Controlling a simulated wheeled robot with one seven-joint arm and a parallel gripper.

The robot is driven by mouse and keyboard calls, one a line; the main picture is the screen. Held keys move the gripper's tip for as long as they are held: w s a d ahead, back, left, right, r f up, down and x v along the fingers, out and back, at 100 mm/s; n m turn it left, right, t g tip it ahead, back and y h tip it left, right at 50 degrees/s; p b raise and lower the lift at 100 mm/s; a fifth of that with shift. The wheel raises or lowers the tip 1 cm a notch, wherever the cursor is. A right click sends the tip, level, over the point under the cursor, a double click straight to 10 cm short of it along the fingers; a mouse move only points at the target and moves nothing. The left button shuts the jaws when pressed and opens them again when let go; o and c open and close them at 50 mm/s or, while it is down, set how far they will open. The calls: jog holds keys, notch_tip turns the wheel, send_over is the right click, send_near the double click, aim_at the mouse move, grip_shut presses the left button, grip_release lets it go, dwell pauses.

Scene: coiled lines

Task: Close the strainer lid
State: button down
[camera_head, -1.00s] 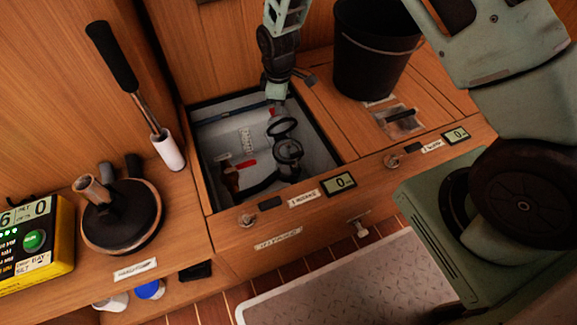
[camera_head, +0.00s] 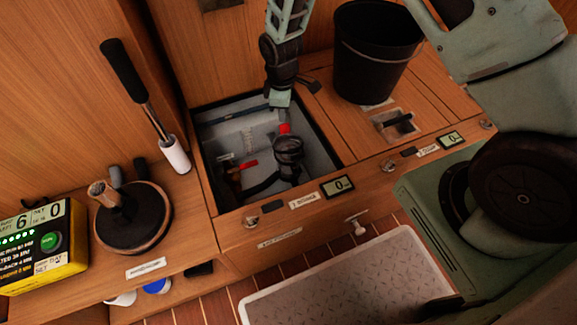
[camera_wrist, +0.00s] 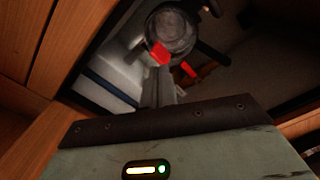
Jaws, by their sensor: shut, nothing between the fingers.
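The strainer (camera_head: 288,165) stands in the open compartment in the floor locker. Its dark round lid (camera_head: 289,145) lies over the top of the body; I cannot tell if it is fully seated. In the wrist view the round lid (camera_wrist: 172,28) shows at the top, just beyond the fingers. My gripper (camera_head: 282,114) reaches down into the compartment from behind, shut and empty. Its fingertips (camera_wrist: 158,80) are close to a red piece (camera_wrist: 160,53) at the strainer's edge; whether they touch is unclear.
A black bucket (camera_head: 372,60) stands on the closed hatch to the right.

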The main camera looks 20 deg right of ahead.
jog(key=shift+d+r+p, duration=0.2)
jog(key=shift+r+p, duration=1.9)
jog(key=shift+r, duration=0.7)
jog(key=s+a+r+m, duration=0.1)
jog(key=s+a+r, duration=0.25)
jog(key=r, duration=0.25)
jog(key=s+a+r+y, duration=0.1)
jog(key=s+a+r, duration=0.1)
jog(key=s+r, duration=0.35)
jog(key=s+a+r+m, duration=0.1)
jog(key=s+a+r, duration=0.2)
jog(key=r, duration=0.3)
jog(key=s+d+r+m, duration=0.1)
jog(key=s+r, duration=0.3)
jog(key=s, duration=0.5)
jog(key=s+r+m, duration=0.1)
jog(key=s+r, duration=0.4)
jog(key=s, duration=0.3)
notch_tip(320, 180, up, 28)
jog(key=p, duration=2.8)
